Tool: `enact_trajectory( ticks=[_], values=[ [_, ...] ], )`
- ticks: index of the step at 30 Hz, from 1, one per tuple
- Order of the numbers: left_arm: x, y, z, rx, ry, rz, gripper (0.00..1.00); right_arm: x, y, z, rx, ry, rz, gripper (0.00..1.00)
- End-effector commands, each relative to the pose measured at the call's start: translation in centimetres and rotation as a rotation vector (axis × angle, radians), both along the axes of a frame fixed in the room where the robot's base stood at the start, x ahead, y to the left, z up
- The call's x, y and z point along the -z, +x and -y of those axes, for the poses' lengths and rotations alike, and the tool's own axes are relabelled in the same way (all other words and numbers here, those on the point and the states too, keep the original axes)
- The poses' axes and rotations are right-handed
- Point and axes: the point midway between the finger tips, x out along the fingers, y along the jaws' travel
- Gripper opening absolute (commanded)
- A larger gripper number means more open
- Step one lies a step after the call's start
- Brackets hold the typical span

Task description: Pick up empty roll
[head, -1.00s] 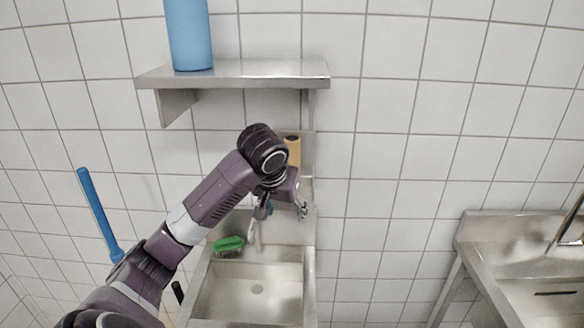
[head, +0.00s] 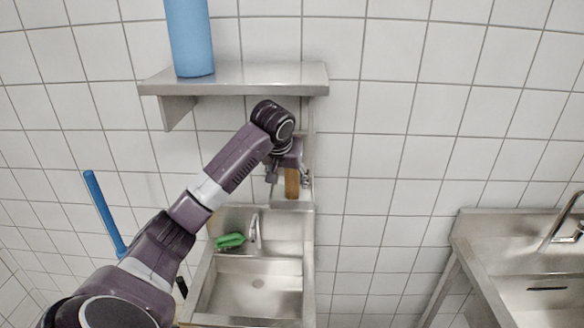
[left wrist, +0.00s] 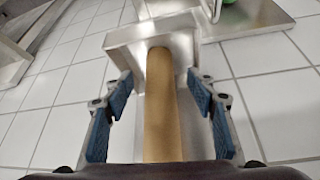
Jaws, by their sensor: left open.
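The empty roll is a brown cardboard tube (head: 292,184) standing upright on a small metal ledge behind the sink, below the wall shelf. My left gripper (head: 287,177) is beside it at the ledge, partly hidden by its own wrist. In the left wrist view the roll (left wrist: 162,110) runs lengthwise between the two blue-padded fingers of the open left gripper (left wrist: 162,98). A gap shows on both sides of the roll, so neither finger touches it. My right gripper is not in view.
A metal shelf (head: 250,78) with a blue roll (head: 189,38) on it is above my left arm. Below is a sink (head: 255,290) with a faucet (head: 255,229) and a green brush (head: 230,241). A blue stick (head: 104,213) stands at left. Another sink (head: 530,270) is at right.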

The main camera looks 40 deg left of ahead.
Motion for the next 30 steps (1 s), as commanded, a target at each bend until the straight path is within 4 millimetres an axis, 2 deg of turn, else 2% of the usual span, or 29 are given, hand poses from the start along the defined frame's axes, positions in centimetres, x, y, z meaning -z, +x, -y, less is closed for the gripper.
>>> enact_trajectory(
  ticks=[1,6,10,19,30],
  values=[
    [-0.4,0.7,-0.3,-0.001,-0.005,0.0,0.52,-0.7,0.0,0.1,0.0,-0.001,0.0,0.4],
    [-0.3,2.5,-1.3,0.0,-0.002,0.0,0.52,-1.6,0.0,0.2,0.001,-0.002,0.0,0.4],
    [0.6,2.7,-1.5,0.001,-0.001,-0.003,0.52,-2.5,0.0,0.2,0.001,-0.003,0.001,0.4],
    [1.0,2.9,-1.5,0.001,0.0,0.0,0.52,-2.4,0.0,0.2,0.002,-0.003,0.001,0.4],
    [1.0,2.8,-1.5,0.001,0.0,0.0,0.11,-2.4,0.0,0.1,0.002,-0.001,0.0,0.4]
  ],
)
